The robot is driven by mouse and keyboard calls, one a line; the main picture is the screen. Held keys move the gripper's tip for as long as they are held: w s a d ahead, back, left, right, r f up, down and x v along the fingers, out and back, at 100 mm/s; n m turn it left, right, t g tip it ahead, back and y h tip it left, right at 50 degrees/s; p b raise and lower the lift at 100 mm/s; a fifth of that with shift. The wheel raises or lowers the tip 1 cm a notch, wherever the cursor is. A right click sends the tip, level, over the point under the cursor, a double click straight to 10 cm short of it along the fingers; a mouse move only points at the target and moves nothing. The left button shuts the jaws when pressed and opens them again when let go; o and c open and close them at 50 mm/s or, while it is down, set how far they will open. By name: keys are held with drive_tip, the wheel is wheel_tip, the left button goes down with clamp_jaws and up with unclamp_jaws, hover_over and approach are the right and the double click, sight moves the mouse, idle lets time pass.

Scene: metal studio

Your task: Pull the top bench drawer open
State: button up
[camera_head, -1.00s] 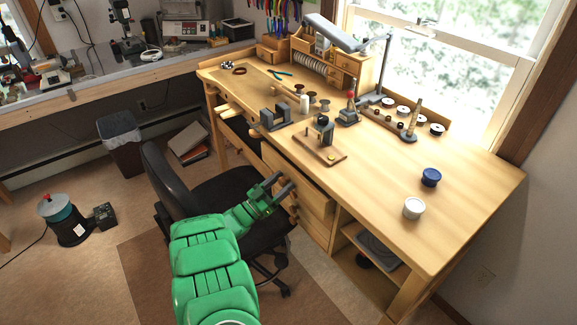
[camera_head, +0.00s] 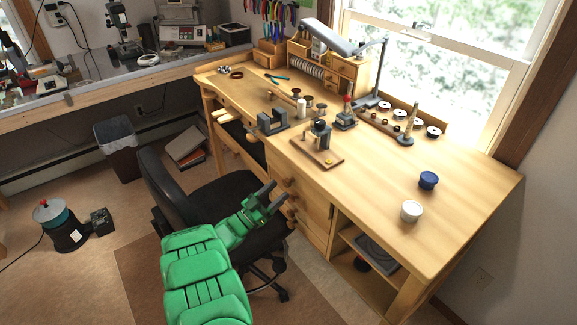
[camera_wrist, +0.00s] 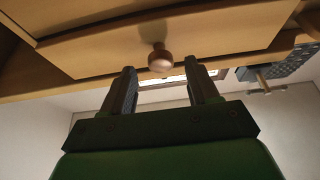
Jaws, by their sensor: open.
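The wooden bench (camera_head: 375,170) has a stack of drawers in its front. The top bench drawer (camera_head: 310,190) sits under the bench top edge and looks shut or nearly so. Round wooden knobs (camera_head: 288,182) stand on the drawer fronts, partly hidden by my gripper. My gripper (camera_head: 278,192) is open and empty in front of the drawers. In the wrist view a knob (camera_wrist: 160,58) on a drawer front (camera_wrist: 105,48) shows between my two fingers, just past their tips. I see no contact with it.
A black office chair (camera_head: 165,190) stands close by at the left of my arm. An open shelf (camera_head: 355,275) is right of the drawers. On the bench top are a wooden block with a tool (camera_head: 318,155), a white jar (camera_head: 411,211) and a blue jar (camera_head: 428,180).

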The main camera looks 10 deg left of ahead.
drive_tip(key=shift+s+a, duration=0.3)
wheel_tip(320, 180, up, 7)
drive_tip(key=w+a+r+n+y, duration=0.1)
drive_tip(key=w+a+n+y, duration=0.1)
drive_tip(key=w+a+y, duration=0.8)
drive_tip(key=shift+s+a+r+n+g+y, duration=0.9)
drive_tip(key=shift+a+r+n+g+y, duration=0.9)
drive_tip(key=shift+r+y, duration=3.35)
drive_tip(key=s+d+r+n+g+y, duration=0.3)
drive_tip(key=s+d+r+n+g, duration=0.15)
drive_tip(key=s+d+r, duration=0.5)
drive_tip(key=s+d+f+n+g+h, duration=0.1)
drive_tip(key=s+d+g, duration=0.3)
drive_tip(key=s+d, duration=0.7)
drive_tip(key=s+h, duration=0.1)
drive_tip(key=s, duration=0.2)
drive_tip(key=shift+s+d+f, duration=0.25)
